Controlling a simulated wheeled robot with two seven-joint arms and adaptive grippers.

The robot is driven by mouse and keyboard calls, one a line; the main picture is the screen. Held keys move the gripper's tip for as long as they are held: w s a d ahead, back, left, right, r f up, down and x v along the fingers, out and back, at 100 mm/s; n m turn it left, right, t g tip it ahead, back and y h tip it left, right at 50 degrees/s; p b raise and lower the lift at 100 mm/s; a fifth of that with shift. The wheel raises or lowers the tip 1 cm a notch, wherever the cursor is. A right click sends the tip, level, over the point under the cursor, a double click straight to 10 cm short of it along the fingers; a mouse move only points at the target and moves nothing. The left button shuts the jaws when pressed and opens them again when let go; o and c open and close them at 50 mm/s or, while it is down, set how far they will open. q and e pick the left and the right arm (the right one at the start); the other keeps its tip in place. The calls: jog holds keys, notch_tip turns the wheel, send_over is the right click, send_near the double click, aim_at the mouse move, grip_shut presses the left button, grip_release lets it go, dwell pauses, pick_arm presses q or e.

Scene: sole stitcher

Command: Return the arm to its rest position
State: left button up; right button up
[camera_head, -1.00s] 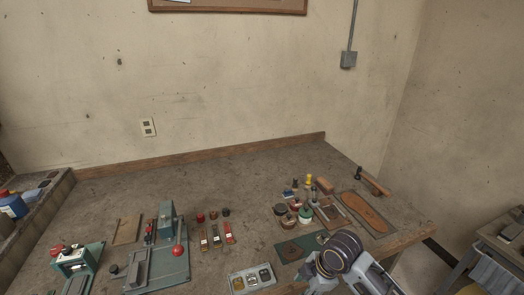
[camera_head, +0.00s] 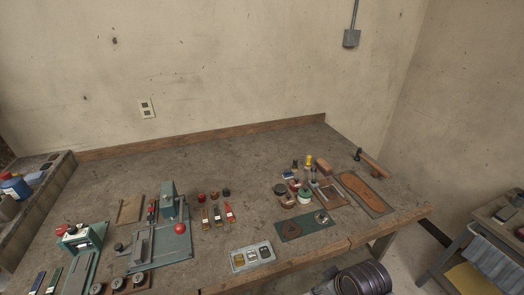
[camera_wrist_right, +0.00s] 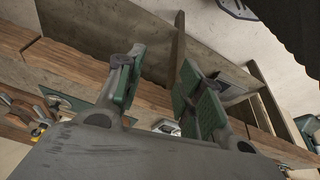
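My right arm shows at the bottom right of the head view as a dark ringed wrist link, below the front edge of the workbench (camera_head: 340,252). Its fingers are out of the head view. In the right wrist view my right gripper (camera_wrist_right: 155,88) has its two green-padded fingers spread apart with nothing between them. The wooden bench edge (camera_wrist_right: 150,95) and a bench leg lie beyond the fingers. My left gripper is in neither view.
The bench holds a green press (camera_head: 170,240), a grey tray (camera_head: 252,257), a green mat (camera_head: 305,226), several jars and a brown sole on a board (camera_head: 366,193). A side table (camera_head: 490,240) stands at the right. Floor between them looks clear.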

jog(key=shift+s+d+m+h, duration=0.7)
jog(key=shift+s+d+m, duration=1.2)
jog(key=shift+d+m, duration=0.35)
notch_tip(320, 180, down, 33)
jog(key=s+g, duration=0.1)
jog(key=s, duration=0.1)
jog(key=s+d+f, duration=0.2)
jog(key=s+f, duration=0.8)
jog(key=s, duration=0.1)
jog(key=s+d+f+g, duration=0.1)
jog(key=s+d+f, duration=0.1)
jog(key=s+f, duration=0.8)
jog(key=shift+s+f+n+g, duration=0.3)
jog(key=shift+s+n, duration=0.05)
jog(key=shift+s, duration=0.55)
